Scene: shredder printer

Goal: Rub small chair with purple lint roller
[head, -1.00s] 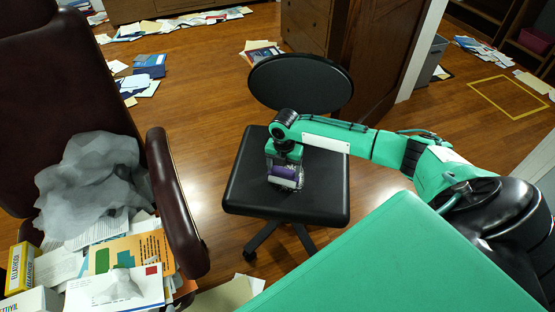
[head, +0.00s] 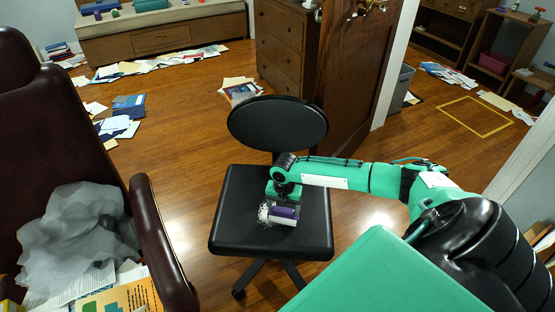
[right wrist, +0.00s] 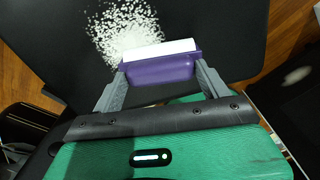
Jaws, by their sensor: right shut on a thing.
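The small chair (head: 235,205) is black, with a square seat and an oval backrest. White lint specks (head: 264,213) lie in a patch on its seat, and they show in the right wrist view (right wrist: 125,32). My right gripper (head: 284,202) is shut on the purple lint roller (head: 285,212), low over the seat beside the specks. In the right wrist view, the roller's purple body (right wrist: 160,70) is between both fingers, with its white roll toward the specks. I cannot tell whether the roll touches the seat. My left gripper is not in view.
A large maroon armchair (head: 155,240) holding grey crumpled material (head: 75,240) and papers stands at left. A wooden door (head: 350,70) and drawers (head: 285,45) are behind the small chair. Papers lie scattered on the floor. Open floor is left of the small chair.

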